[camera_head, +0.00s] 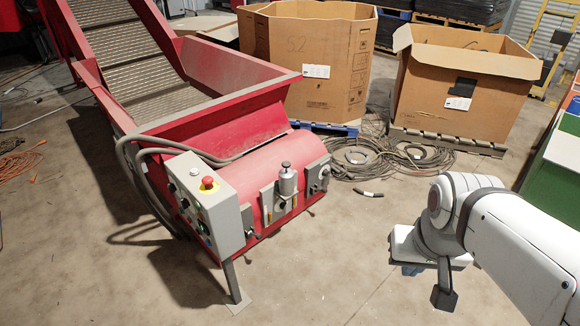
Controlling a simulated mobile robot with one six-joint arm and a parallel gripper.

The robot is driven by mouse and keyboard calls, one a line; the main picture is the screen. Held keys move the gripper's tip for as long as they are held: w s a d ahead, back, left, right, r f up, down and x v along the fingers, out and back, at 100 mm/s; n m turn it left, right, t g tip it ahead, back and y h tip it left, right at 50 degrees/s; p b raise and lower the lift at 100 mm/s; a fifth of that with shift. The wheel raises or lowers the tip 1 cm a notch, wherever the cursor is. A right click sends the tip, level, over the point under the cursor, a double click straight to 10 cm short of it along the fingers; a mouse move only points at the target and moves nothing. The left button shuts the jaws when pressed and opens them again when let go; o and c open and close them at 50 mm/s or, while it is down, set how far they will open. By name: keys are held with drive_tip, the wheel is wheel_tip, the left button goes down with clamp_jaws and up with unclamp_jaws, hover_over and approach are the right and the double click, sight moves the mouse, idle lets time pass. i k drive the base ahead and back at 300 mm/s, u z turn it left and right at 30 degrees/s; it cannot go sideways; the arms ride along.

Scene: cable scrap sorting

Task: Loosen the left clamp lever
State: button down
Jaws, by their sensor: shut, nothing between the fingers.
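The red conveyor's rounded end cover (262,190) carries grey fittings along its front. The left clamp lever (251,234) is a small dark handle low on the left grey plate, just right of the control box, and points down. Another small lever hangs below the right plate (317,174). A grey cylinder (288,181) stands between the two plates. My gripper (445,297) is at the lower right, well away from the lever and touching nothing I can see. Its dark fingers point down and look shut and empty. My white arm hides part of it.
A grey control box (222,218) with a red button stands on a post, left of the lever. Cables (405,157) lie coiled on the floor before two cardboard boxes (340,75) (425,95). Concrete floor (340,245) between the conveyor and my gripper is mostly clear.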

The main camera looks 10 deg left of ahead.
sight(259, 237)
drive_tip(key=u, duration=0.35)
drive_tip(key=i, duration=1.25)
drive_tip(key=u, duration=0.8)
